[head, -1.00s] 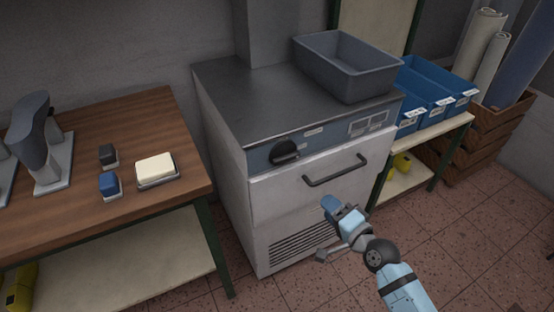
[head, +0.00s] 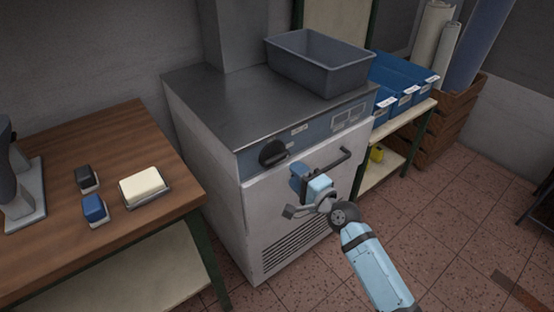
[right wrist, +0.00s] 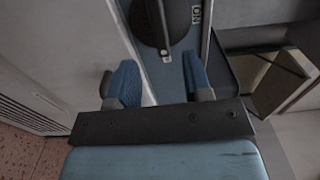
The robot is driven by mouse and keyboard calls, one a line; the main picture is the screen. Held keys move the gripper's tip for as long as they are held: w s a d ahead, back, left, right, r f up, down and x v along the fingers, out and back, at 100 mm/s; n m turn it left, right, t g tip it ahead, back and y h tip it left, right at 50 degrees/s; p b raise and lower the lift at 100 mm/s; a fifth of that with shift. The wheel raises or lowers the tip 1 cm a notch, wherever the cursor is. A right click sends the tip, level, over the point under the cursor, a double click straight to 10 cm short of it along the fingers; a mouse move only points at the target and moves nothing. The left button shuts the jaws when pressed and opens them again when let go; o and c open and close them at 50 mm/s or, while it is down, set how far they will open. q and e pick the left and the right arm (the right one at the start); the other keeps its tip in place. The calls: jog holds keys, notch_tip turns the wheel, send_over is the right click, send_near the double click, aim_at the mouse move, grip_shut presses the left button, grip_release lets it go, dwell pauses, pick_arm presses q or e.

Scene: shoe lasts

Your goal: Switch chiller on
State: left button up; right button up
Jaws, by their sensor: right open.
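The chiller (head: 262,215) is a pale grey cabinet with a metal top, a blue control strip, a front bar handle and a vent grille. Its black rotary knob (head: 273,153) sits at the left of the strip. The knob also shows large at the top of the right wrist view (right wrist: 152,22), ahead of and between the fingers. My right gripper (head: 296,180) is open and empty in front of the chiller, below and right of the knob and apart from it. Its blue fingertips also show in the right wrist view (right wrist: 160,80). My left gripper is not in view.
A grey bin (head: 318,66) stands on the chiller top. A wooden table (head: 120,228) at left holds a cream block in a tray (head: 144,187) and two small brushes or blocks. Blue bins (head: 399,78) and wooden crates (head: 450,130) stand at right. The tiled floor in front is clear.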

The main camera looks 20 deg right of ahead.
aim_at(279, 160)
jog(key=x, duration=0.8)
jog(key=shift+w+a+b, duration=0.15)
jog(key=shift+w+b, duration=0.15)
jog(key=shift+b, duration=0.1)
grip_shut()
